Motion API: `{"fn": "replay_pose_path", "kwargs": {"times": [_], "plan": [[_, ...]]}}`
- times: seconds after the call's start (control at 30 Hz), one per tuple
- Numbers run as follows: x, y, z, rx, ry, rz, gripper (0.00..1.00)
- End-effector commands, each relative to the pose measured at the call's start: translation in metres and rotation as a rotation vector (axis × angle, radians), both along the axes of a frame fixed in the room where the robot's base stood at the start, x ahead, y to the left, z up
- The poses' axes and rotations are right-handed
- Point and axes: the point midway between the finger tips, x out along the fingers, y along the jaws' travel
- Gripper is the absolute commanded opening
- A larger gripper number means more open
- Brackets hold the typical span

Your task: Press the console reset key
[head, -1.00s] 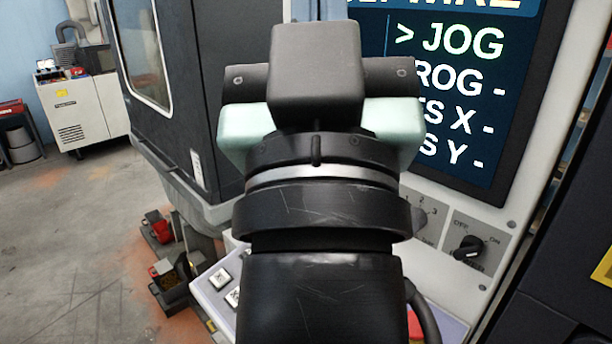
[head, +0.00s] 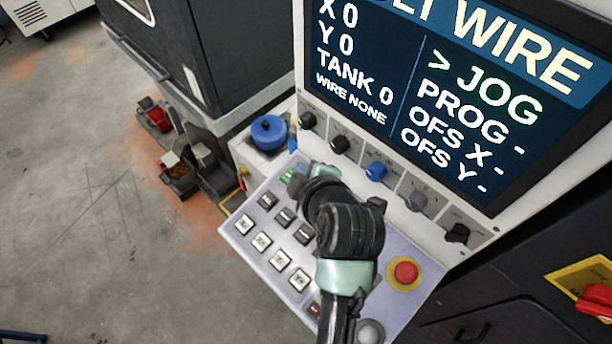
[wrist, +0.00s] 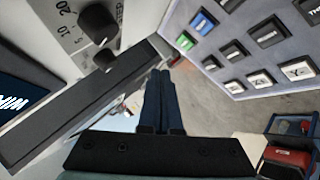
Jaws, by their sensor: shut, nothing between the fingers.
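The console key panel (head: 252,257) slopes below the screen and holds several keys. A green key (head: 289,175) sits at its upper left corner and also shows in the wrist view (wrist: 185,41). Beside it in the wrist view is a blue key (wrist: 202,22) with small white lettering; my arm hides that spot in the head view. No label reading reset is legible, so I cannot tell which key it is. My gripper (wrist: 160,74) is shut and empty, its fingers together near the green key's end of the panel. I see no contact with a key.
A row of knobs, one a blue knob (head: 376,171), lies under the screen (head: 440,85). A red mushroom button (head: 404,272) is at the panel's right. A blue round lid (head: 269,132) stands just beyond the panel. Open floor (head: 90,220) lies left.

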Motion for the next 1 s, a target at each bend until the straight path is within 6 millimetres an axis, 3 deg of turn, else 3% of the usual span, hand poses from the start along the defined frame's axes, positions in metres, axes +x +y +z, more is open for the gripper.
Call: {"fn": "replay_pose_path", "kwargs": {"times": [0.27, 0.47, 1.0], "plan": [[0.001, 0.000, -0.001, 0.001, -0.003, -0.003, 0.00], [0.003, -0.002, -0.013, 0.001, -0.004, -0.003, 0.00], [0.013, -0.012, -0.081, 0.002, -0.005, -0.004, 0.00]]}}
